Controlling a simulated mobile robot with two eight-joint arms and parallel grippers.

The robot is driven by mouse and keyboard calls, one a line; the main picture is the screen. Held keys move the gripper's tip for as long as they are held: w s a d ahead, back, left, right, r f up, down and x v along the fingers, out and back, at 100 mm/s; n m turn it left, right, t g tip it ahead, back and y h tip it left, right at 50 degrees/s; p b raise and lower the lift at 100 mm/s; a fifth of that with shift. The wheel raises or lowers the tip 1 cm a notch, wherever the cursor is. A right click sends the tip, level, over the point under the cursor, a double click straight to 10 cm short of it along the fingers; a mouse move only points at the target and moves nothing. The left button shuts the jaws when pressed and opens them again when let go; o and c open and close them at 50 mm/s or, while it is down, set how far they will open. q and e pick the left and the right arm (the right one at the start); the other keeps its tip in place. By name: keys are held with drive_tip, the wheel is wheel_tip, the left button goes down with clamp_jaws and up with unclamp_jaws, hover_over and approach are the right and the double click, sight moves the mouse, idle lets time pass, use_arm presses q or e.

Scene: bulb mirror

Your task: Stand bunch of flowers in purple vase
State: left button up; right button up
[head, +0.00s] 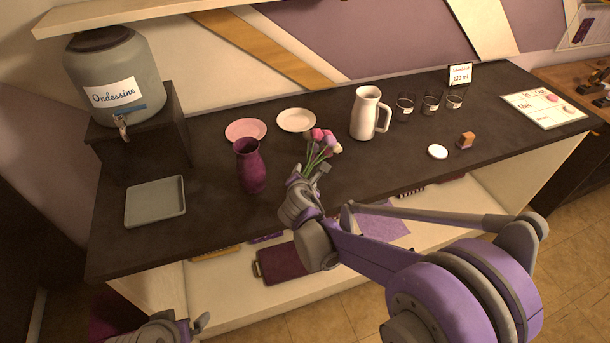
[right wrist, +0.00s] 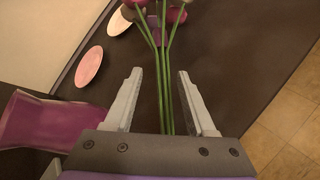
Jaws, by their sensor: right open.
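The purple vase (head: 251,168) stands upright on the dark counter, left of the flowers. It also shows at the left edge of the right wrist view (right wrist: 42,122). The bunch of flowers (head: 323,142) has pink, lilac and whitish heads on green stems. My right gripper (head: 310,173) is open around the stems, which run between its two fingers in the right wrist view (right wrist: 163,85) with gaps on both sides. The lower stem ends are hidden by the gripper. My left gripper (head: 190,326) shows only partly at the bottom left, low beside the counter; its jaws are unclear.
A pink plate (head: 246,131) and a cream plate (head: 296,120) lie behind the vase. A white pitcher (head: 365,116) stands right of the flowers. A grey tray (head: 155,202) and a drink dispenser (head: 113,85) are at left. Several glasses (head: 430,103) stand farther right.

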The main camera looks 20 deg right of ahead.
drive_tip(key=v, duration=1.2)
use_arm(q)
drive_tip(key=shift+w+r, duration=0.2)
drive_tip(key=shift+r, duration=0.35)
use_arm(e)
drive_tip(key=s+d+f+m+g+y, duration=0.2)
drive_tip(key=s+f+m+g, duration=0.1)
drive_tip(key=s+m, duration=0.7)
drive_tip(key=s+d+f+m+g+y, duration=0.2)
drive_tip(key=s+f+m+g, duration=0.1)
drive_tip(key=s+m, duration=0.7)
drive_tip(key=m, duration=0.3)
drive_tip(key=shift+s+d+f+m, duration=0.2)
drive_tip(key=shift+s+f+m, duration=0.05)
drive_tip(key=shift+m, duration=0.15)
